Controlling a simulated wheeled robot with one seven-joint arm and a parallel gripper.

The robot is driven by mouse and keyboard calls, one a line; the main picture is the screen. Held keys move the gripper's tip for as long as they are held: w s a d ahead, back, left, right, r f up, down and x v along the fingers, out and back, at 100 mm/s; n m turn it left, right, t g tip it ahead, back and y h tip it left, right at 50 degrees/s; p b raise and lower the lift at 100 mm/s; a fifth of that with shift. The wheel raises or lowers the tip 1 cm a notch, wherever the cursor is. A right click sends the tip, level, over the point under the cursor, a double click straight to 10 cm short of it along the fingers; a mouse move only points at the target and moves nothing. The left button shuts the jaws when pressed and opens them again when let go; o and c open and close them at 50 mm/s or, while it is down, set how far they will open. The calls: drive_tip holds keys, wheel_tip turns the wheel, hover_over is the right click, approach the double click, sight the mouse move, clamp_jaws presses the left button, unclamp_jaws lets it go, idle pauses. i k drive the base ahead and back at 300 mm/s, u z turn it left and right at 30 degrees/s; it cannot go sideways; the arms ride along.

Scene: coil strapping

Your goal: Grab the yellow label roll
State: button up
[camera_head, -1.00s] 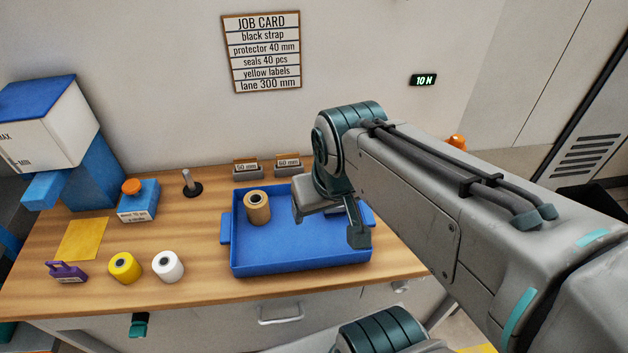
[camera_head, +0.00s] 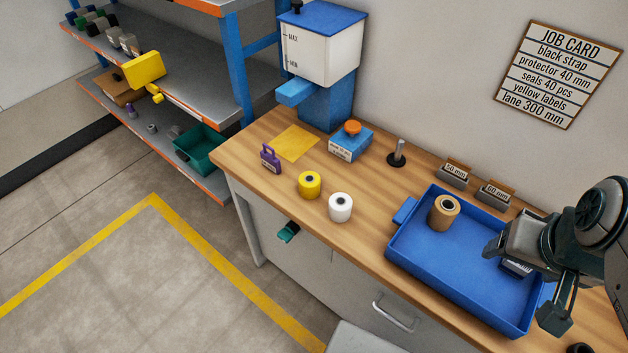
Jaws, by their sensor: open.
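The yellow label roll (camera_head: 309,188) stands upright on the wooden workbench (camera_head: 375,233), near its front edge. A white roll (camera_head: 341,209) stands just to its right. My gripper (camera_head: 525,282) is at the right of the picture, over the right part of the blue tray (camera_head: 405,262), well apart from the yellow roll. Its jaws are open, with one finger on the left and one at the lower right. A small dark item with a pale label shows in the tray by the gripper, partly hidden.
A brown roll (camera_head: 444,212) stands in the tray. A purple-handled item (camera_head: 270,158), a yellow sheet (camera_head: 296,143), a blue box with an orange knob (camera_head: 350,141) and a metal peg (camera_head: 397,153) surround the rolls. A blue-and-white dispenser (camera_head: 322,55) stands behind. Shelves (camera_head: 180,75) are at left.

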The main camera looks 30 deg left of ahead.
sight(309, 182)
drive_tip(key=u, duration=2.85)
drive_tip(key=i, duration=1.3)
drive_tip(key=z, duration=2.15)
